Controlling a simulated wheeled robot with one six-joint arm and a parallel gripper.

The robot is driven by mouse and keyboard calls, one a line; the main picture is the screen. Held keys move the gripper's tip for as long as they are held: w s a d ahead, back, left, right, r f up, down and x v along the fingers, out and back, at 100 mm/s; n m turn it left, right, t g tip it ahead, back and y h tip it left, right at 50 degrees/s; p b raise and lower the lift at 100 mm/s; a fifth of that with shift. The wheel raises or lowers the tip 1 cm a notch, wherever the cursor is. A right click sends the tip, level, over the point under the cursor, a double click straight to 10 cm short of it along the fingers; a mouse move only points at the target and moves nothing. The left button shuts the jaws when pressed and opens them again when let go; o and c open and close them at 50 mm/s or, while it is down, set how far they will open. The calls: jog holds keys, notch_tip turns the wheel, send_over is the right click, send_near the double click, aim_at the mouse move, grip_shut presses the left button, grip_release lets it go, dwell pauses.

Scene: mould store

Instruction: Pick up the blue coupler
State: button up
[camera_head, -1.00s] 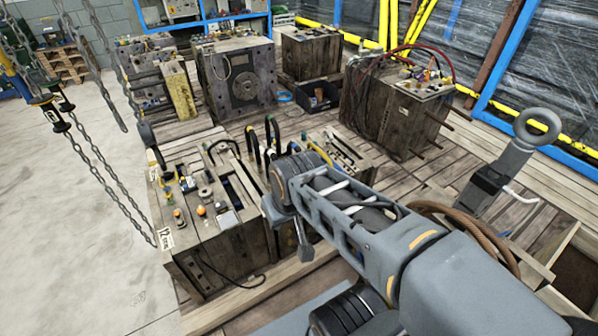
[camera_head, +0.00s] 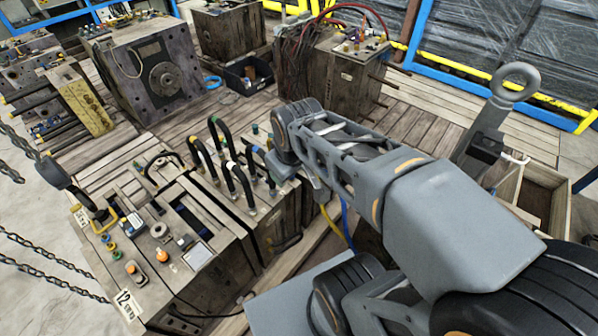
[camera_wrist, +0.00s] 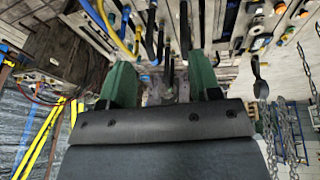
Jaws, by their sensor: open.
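My gripper (camera_wrist: 160,80) is open; its two green fingers stand apart with nothing held between them. Small blue parts (camera_wrist: 146,78) show just beyond the fingers in the wrist view, among black hoses; I cannot tell which of them is the blue coupler. In the head view, black looped hoses with coloured fittings (camera_head: 230,165) stand on the near mould, just left of my wrist. My arm hides part of that mould, and the fingers are not clear there.
The near wooden-looking mould block (camera_head: 185,235) carries fittings and a number plate (camera_head: 128,305). Chains (camera_head: 50,260) hang at the left. A lifting eye (camera_head: 515,80) stands at the right. Larger moulds (camera_head: 150,75) stand behind, with bare planks (camera_head: 190,120) between.

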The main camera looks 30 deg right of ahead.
jog(key=w+d+f+n+h+b, duration=0.1)
jog(key=w+d+f+n+b, duration=0.3)
jog(key=w+f+n+b, duration=0.6)
jog(key=w+d+f+n+h+b, duration=0.2)
jog(key=w+d+f+n+b, duration=0.2)
jog(key=w+f+n+b, duration=0.65)
jog(key=shift+w+d+f+n+b, duration=0.65)
jog(key=shift+w+f, duration=0.5)
jog(key=shift+f, duration=0.9)
jog(key=shift+w+d+f+n+b, duration=0.5)
jog(key=shift+w+d+f, duration=0.45)
jog(key=shift+f, duration=1.05)
jog(key=shift+w+d+f+n+b, duration=0.4)
jog(key=shift+w+d+f+b, duration=0.25)
jog(key=shift+w+f, duration=1.05)
jog(key=shift+s+f, duration=0.3)
jog(key=shift+s, duration=0.15)
jog(key=shift+c, duration=0.3)
grip_shut()
